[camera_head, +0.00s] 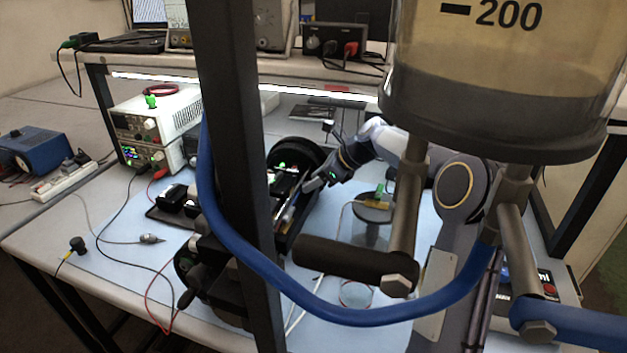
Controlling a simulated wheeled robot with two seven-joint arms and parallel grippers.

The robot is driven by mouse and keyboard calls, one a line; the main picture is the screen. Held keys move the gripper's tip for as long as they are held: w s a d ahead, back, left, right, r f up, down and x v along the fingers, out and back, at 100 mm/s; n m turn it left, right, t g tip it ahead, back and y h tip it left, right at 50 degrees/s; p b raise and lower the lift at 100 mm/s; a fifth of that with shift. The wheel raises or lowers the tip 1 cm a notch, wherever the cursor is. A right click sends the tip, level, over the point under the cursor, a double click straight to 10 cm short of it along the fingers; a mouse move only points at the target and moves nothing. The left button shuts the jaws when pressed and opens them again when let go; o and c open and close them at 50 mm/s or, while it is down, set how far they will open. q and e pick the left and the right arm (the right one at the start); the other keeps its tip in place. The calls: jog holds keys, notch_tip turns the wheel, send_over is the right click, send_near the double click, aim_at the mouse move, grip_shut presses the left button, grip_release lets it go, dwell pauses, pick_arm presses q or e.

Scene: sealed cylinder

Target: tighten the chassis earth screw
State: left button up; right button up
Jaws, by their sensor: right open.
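My right gripper (318,182) is in the middle of the view, with its arm coming in from the right. It is open, and its fingers point left toward a dark opened housing with electronics inside (283,177). A thin, pale blue-grey rod-like item (287,217) lies at the housing just below the fingers; I cannot tell what it is or whether the fingers touch it. The chassis earth screw is too small to make out. The black post hides the left part of the housing. My left gripper is not in view.
A black upright post (235,150), a blue hose (330,312) and a large clear cylinder (520,60) marked 200 block much of the near view. Power supplies (155,125) stand at the left. Loose cables cross the light blue mat (125,255). A small round container (373,215) stands right of the housing.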

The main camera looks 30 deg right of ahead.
jog(key=shift+w+a+f, duration=0.2)
jog(key=shift+w+f, duration=0.05)
jog(key=shift+f, duration=0.05)
jog(key=c, duration=1)
jog(key=shift+s+a+r+m+h, duration=0.1)
jog(key=shift+r+m+h, duration=0.05)
jog(key=shift+m+h, duration=0.2)
jog(key=shift+m+t+h, duration=0.25)
jog(key=shift+m+t, duration=0.15)
jog(key=shift+m, duration=0.05)
jog(key=o, duration=1)
jog(key=v, duration=0.7)
jog(key=shift+s+d+r, duration=0.15)
jog(key=shift+s+d, duration=0.1)
